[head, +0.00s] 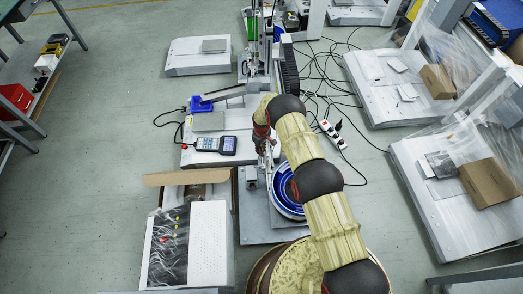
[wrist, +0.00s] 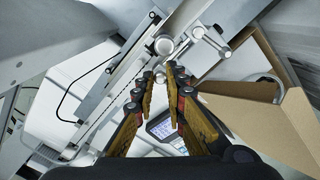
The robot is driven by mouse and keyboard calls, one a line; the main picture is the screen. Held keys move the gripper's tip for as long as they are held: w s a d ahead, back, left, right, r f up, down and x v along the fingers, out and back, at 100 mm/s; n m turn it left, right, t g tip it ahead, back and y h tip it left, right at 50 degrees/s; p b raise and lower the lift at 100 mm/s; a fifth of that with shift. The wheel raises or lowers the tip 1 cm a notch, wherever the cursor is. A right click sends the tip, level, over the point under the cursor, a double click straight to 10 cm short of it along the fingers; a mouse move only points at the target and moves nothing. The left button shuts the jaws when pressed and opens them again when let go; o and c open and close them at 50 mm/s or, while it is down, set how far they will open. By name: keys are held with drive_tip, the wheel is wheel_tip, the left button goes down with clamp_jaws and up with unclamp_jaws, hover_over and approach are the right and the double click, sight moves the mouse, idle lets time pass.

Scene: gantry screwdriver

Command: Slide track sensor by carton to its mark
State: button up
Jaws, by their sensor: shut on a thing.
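My gripper (wrist: 160,70) has its two long fingers closing in on a small silvery piece (wrist: 160,77) at the metal track (wrist: 112,83) in the wrist view. The piece appears to be the track sensor; it is mostly hidden by the fingertips. The carton also shows in the wrist view (wrist: 262,118), to the right of the fingers. I cannot make out the mark in either view.
A handheld pendant with a screen (head: 215,144) lies on the grey plate behind the carton. A blue round bowl-like feeder (head: 287,188) stands close to the right of my gripper. A power strip (head: 333,134) and loose cables lie on the floor.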

clamp_jaws()
idle(0.3)
drive_tip(key=shift+w, duration=1.25)
drive_tip(key=o, duration=0.6)
unclamp_jaws()
drive_tip(key=shift+w, duration=0.1)
drive_tip(key=shift+c, duration=0.2)
drive_tip(key=shift+o, duration=0.5)
drive_tip(key=shift+r, duration=0.1)
wheel_tip(320, 180, up, 12)
